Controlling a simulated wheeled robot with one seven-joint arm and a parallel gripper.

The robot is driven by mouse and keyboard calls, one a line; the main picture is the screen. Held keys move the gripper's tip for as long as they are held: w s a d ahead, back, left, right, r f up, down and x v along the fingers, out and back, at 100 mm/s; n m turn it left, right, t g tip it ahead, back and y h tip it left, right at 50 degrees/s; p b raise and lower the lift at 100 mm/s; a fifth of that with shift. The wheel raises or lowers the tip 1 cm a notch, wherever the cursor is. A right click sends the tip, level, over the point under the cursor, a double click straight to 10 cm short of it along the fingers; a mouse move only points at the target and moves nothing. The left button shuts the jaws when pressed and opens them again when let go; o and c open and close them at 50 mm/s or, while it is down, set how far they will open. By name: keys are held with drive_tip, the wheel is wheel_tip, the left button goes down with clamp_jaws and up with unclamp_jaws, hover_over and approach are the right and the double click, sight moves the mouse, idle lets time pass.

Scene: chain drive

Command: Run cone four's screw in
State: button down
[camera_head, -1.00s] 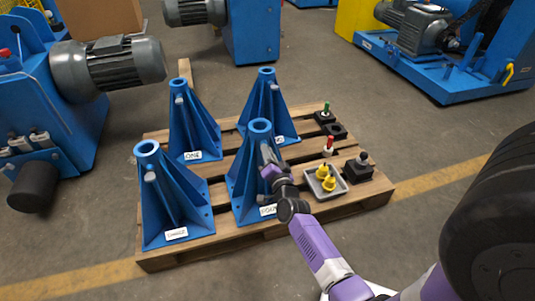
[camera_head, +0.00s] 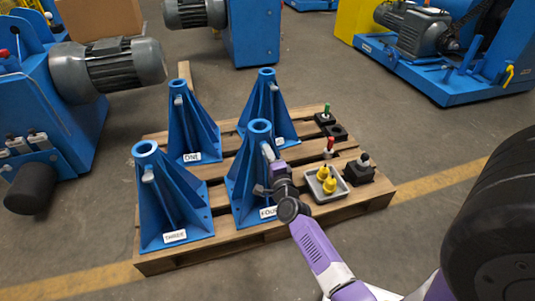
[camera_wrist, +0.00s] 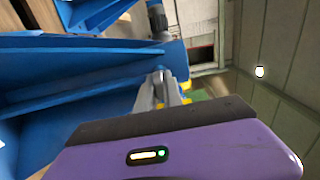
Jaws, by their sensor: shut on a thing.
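Cone four (camera_head: 252,180) is a blue finned stand at the front right of the pallet, its "FOUR" label partly hidden by my arm. Its grey screw (camera_head: 267,150) juts from the upper right side, below the round top. My gripper (camera_head: 272,160) is at this screw, its jaws shut on it. In the wrist view the grey fingertips (camera_wrist: 168,92) close around the screw (camera_wrist: 159,75) beside the blue wall of the cone. How deep the screw sits cannot be told.
Cones one (camera_head: 192,130), three (camera_head: 168,205) and another blue cone (camera_head: 267,95) share the wooden pallet (camera_head: 338,205). A grey tray (camera_head: 340,190) with yellow pieces stands right of my wrist. Black blocks with red, green and grey-topped pieces stand near the right edge.

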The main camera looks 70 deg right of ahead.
drive_tip(key=shift+f, duration=0.1)
idle(0.5)
drive_tip(key=c, duration=1.5)
unclamp_jaws()
drive_tip(key=shift+p+v, duration=1.15)
drive_tip(key=shift+v, duration=2.8)
